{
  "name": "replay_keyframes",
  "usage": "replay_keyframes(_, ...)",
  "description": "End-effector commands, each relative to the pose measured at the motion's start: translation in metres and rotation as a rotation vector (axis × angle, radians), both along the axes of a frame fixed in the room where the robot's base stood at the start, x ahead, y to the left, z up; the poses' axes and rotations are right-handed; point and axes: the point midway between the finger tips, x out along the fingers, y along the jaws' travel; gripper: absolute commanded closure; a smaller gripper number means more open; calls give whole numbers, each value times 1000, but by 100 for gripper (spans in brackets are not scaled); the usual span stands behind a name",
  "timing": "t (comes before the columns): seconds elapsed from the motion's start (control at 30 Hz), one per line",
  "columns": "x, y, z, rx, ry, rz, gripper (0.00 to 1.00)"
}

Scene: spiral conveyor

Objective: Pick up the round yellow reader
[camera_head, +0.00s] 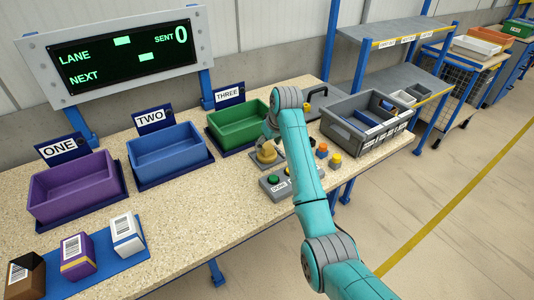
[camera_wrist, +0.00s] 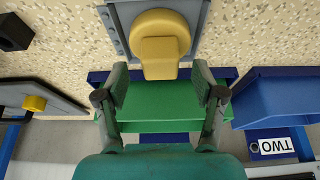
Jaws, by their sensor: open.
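The round yellow reader (camera_wrist: 160,35) is at the top middle of the wrist view, on a grey base plate (camera_wrist: 115,30). It has a rounded head and a narrower block toward my gripper. In the head view the reader (camera_head: 267,153) sits on the table in front of the green bin, partly hidden by my arm. My gripper (camera_wrist: 160,83) is open and empty. Its two fingers stand apart, just short of the reader's near end in the wrist view, with the green bin behind them. I cannot tell the height gap between fingers and reader.
Purple (camera_head: 75,188), blue (camera_head: 166,152) and green (camera_head: 238,125) bins line the table's back. Boxes with barcodes (camera_head: 78,257) lie front left. The table's middle front is clear.

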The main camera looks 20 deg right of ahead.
Motion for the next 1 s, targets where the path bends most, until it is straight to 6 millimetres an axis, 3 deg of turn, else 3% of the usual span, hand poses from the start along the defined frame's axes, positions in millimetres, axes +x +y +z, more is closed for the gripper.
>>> replay_keyframes(0.2,8,3,-19,0,0,0,31)
replay_keyframes(0.43,8,3,-21,0,-1,1,31)
replay_keyframes(0.47,8,3,-21,0,-1,1,34)
replay_keyframes(0.73,8,3,-20,0,-1,1,99)
replay_keyframes(1.0,9,3,-19,0,-2,1,99)
